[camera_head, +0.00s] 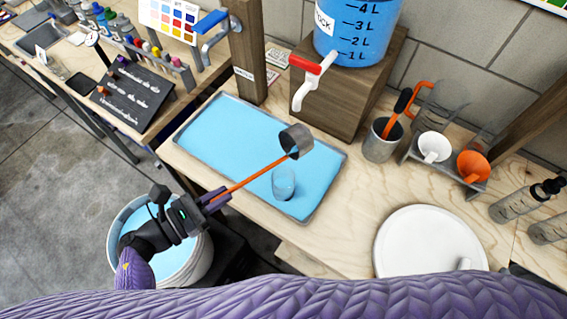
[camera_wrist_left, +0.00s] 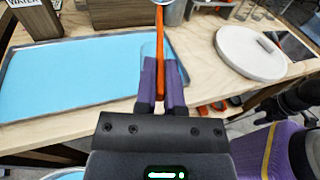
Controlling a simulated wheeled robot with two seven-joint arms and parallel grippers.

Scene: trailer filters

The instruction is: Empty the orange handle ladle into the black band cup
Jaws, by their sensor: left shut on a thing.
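My left gripper (camera_head: 216,198) is shut on the orange handle (camera_head: 252,174) of the ladle. The ladle's grey metal bowl (camera_head: 296,139) hangs in the air over the blue tray, and it looks tilted. I cannot see what is in it. A clear cup (camera_head: 284,186) stands in the tray, just in front of the bowl in the picture; no black band can be made out on it. In the left wrist view the purple fingers (camera_wrist_left: 161,84) close on the orange handle (camera_wrist_left: 161,45), with the bowl cut off at the top edge. My right gripper is not in view.
The shallow tray (camera_head: 217,128) has a metal rim. Behind it stand a wooden post (camera_head: 246,50) and a blue tank (camera_head: 357,30) with a red-handled tap. A metal canister (camera_head: 381,145), funnels and a round white lid (camera_head: 430,243) are to the right. A bucket (camera_head: 190,262) stands below left.

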